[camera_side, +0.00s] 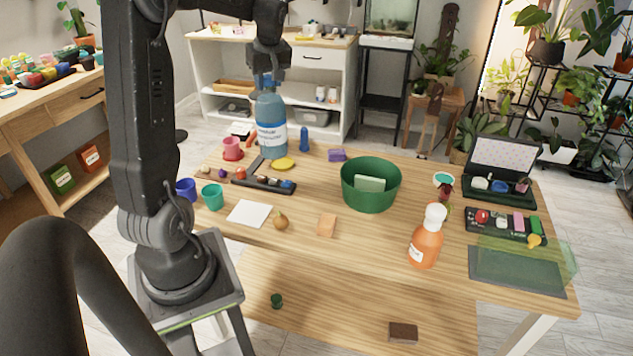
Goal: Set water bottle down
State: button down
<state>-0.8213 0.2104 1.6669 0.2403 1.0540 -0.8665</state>
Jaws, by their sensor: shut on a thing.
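The water bottle (271,128) is blue with a white label and stands upright at the far left part of the wooden table (310,262). My gripper (267,78) is above it and shut on its top. The bottle's cap is mostly hidden by the gripper fingers. The bottle's base is close to the tabletop; I cannot tell whether it touches.
Close to the bottle are a pink cup (232,149), a yellow disc (283,163), a dark tray (262,181) and a small blue bottle (304,139). A green bowl (370,192) and an orange bottle (426,240) stand farther right.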

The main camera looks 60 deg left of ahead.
jog(key=shift+w+a, duration=0.15)
jog(key=shift+w, duration=0.35)
jog(key=shift+w+f, duration=0.1)
jog(key=shift+w, duration=0.2)
jog(key=w+d+f, duration=0.5)
jog(key=w+f, duration=0.5)
jog(key=shift+f, duration=0.4)
jog(key=c, duration=0.7)
grip_release()
jog(key=shift+s+f, duration=0.1)
jog(key=shift+f, duration=0.1)
